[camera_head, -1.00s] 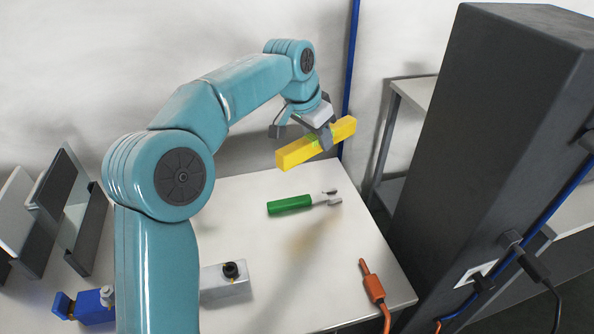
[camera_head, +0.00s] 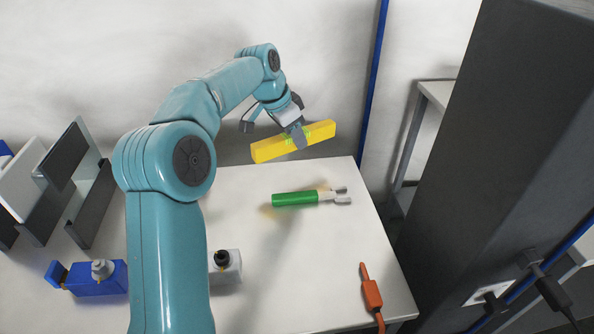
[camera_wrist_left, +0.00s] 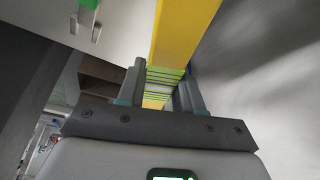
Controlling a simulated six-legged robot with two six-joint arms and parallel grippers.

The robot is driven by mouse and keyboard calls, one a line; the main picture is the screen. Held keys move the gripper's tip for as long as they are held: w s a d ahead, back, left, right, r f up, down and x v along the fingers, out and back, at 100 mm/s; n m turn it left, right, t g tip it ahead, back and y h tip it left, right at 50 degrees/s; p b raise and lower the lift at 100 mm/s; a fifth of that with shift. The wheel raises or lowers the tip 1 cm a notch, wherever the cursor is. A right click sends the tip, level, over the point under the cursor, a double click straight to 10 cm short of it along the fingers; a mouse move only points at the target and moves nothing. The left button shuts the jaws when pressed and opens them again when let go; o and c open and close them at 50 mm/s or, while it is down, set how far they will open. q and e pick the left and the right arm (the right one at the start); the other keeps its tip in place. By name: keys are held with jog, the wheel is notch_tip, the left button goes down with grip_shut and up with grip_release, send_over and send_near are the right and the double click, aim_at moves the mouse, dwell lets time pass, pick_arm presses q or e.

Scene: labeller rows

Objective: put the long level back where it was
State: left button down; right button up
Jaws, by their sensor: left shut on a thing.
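The long yellow level (camera_head: 266,151) is held above the far part of the white table, tilted a little with its right end higher. My left gripper (camera_head: 298,135) is shut on it around the middle, near the green-marked vial. In the left wrist view the level (camera_wrist_left: 185,30) runs up between the two fingers of the gripper (camera_wrist_left: 160,90). The level appears clear of the table. My right gripper is not in view.
A green-handled tool (camera_head: 295,199) lies on the white table (camera_head: 310,260) below the level. An orange tool (camera_head: 372,293) lies at the front right. A blue device (camera_head: 98,279) and a grey block (camera_head: 228,268) stand at the front left. Upright panels (camera_head: 65,155) stand at left. A dark cabinet (camera_head: 490,150) rises at right.

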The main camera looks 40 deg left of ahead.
aim_at(300, 171)
pick_arm(q)
notch_tip(300, 171, down, 8)
jog(key=shift+w+f+b, duration=0.1)
jog(key=shift+f+b, duration=0.05)
jog(key=shift+b, duration=0.8)
jog(key=shift+d, duration=0.1)
jog(key=c, duration=0.7)
grip_release()
jog(key=shift+c, duration=0.2)
